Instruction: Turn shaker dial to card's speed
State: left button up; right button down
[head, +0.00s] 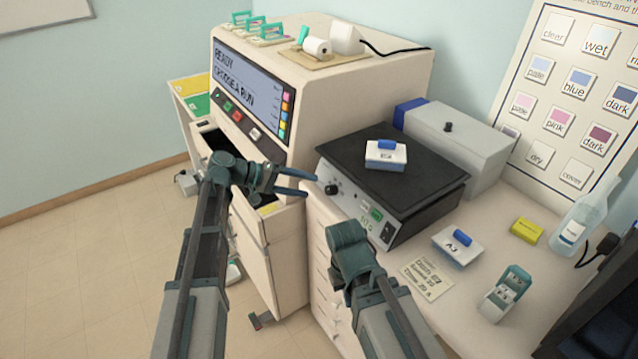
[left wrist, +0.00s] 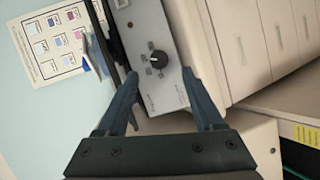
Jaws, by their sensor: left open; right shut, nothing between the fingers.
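The shaker (head: 415,185) has a black top plate and a grey front panel. Its dark round dial (head: 332,188) sits at the panel's left end; it also shows in the left wrist view (left wrist: 158,59), with small marks around it too fine to read. My left gripper (head: 311,186) is open, its fingertips just short of the dial. In the left wrist view its fingers (left wrist: 160,76) stand either side of the dial, apart from it. The handwritten card (head: 427,278) lies on the bench before the shaker; its speed is too small to read surely. My right gripper (head: 345,282) is low before the bench, fingers mostly hidden.
A blue-lidded box (head: 386,156) sits on the shaker plate. Another box (head: 458,248), a yellow block (head: 526,231), a teal-lidded holder (head: 506,293) and a bottle (head: 582,218) stand on the bench to the right. A large machine (head: 345,85) stands behind left.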

pick_arm(q)
jog(key=p+v, duration=0.2)
jog(key=v, duration=0.5)
jog(key=shift+s+a+r, duration=0.1)
jog(key=s+d+f+m+g+y, duration=0.25)
jog(key=s+d+f+y, duration=0.25)
jog(key=s+d+f, duration=0.5)
jog(key=s+a+f+m+y, duration=0.1)
jog(key=s+y, duration=0.3)
jog(key=s, duration=0.3)
jog(key=s+a+f+m+y, duration=0.1)
jog(key=s+a+f+y, duration=0.1)
jog(key=s+y, duration=0.3)
jog(key=shift+s+m+y, duration=0.3)
jog(key=shift+s+m, duration=0.05)
jog(key=shift+s, duration=0.85)
